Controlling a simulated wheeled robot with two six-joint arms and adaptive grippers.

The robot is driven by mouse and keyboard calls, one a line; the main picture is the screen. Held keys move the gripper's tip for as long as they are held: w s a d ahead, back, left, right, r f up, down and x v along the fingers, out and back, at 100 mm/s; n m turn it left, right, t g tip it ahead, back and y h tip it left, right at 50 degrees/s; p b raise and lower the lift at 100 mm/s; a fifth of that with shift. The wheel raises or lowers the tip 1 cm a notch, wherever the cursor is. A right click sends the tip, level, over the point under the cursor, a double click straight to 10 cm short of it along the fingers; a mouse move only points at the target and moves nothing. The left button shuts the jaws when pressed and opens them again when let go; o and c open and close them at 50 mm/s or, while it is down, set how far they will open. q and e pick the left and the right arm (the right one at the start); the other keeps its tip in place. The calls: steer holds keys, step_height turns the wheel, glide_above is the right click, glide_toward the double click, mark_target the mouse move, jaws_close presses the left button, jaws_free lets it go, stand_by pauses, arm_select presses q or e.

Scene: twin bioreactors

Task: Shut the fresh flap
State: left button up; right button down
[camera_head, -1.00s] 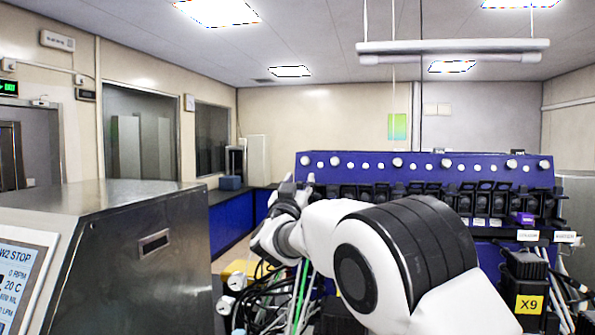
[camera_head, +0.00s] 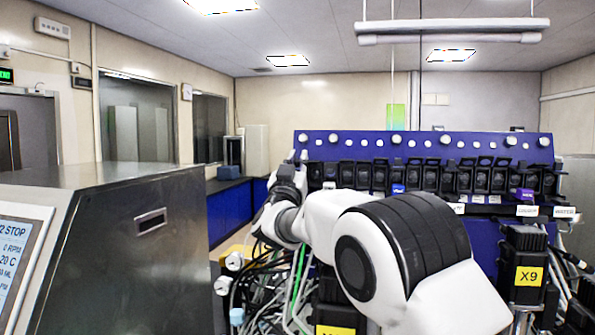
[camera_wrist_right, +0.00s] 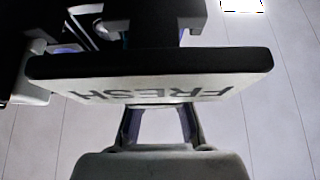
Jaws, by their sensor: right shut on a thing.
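The fresh flap shows in the right wrist view as a wide plate (camera_wrist_right: 150,66) with a dark edge and a pale face lettered FRESH, which reads upside down. My right gripper (camera_wrist_right: 160,120) is shut on the flap, its two fingers meeting the plate's lower edge at the middle. In the head view my right gripper (camera_head: 294,166) is at the left end of the blue panel (camera_head: 430,145), and the flap is hidden there behind the gripper and arm. My left gripper is not in view.
Several dark clamp-like units (camera_head: 445,178) line the panel to the right. Cables and tubes (camera_head: 285,290) crowd below my arm. A black block marked X9 (camera_head: 527,275) stands at the right. A steel cabinet (camera_head: 135,235) with a screen fills the left.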

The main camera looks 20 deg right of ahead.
steer(key=c, duration=1.1)
jaws_free()
steer(key=v, duration=0.7)
steer(key=shift+s+a, duration=0.2)
steer(key=shift+s, duration=0.05)
